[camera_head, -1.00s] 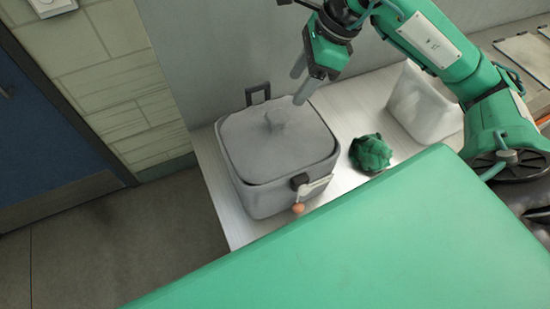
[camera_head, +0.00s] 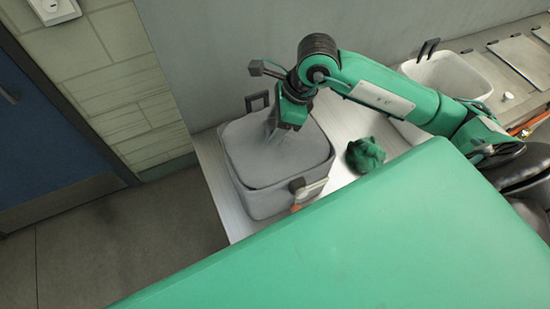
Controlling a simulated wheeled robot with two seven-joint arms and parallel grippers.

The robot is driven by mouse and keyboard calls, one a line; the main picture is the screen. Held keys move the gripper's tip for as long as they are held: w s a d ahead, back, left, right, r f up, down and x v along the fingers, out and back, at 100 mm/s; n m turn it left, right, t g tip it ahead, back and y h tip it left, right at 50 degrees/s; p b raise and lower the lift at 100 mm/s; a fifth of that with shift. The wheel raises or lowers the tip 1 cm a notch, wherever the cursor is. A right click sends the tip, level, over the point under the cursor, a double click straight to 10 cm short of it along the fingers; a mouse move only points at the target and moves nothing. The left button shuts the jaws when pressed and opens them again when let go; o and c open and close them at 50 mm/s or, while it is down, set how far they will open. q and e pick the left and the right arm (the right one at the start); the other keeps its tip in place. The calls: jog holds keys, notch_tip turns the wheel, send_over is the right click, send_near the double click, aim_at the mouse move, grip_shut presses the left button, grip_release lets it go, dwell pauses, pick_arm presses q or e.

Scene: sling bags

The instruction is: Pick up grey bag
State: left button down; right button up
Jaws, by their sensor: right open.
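A grey bag (camera_head: 275,160) lies like a soft cover over the top of a grey bin with dark handles (camera_head: 260,202), at the left end of the light table. My right gripper (camera_head: 271,134) points down at the bag's raised middle, with its fingers at the cloth. The fingers are open, and whether cloth lies between them is hard to see. My left gripper is not in view.
A crumpled dark green bag (camera_head: 365,155) lies on the table (camera_head: 215,175) right of the bin. A white bin (camera_head: 455,75) stands farther right. A grey wall is behind, and a large green surface (camera_head: 340,240), which seems to be mine, fills the front.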

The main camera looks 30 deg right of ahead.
jog(key=shift+f, duration=0.1)
jog(key=shift+c, duration=0.2)
grip_shut()
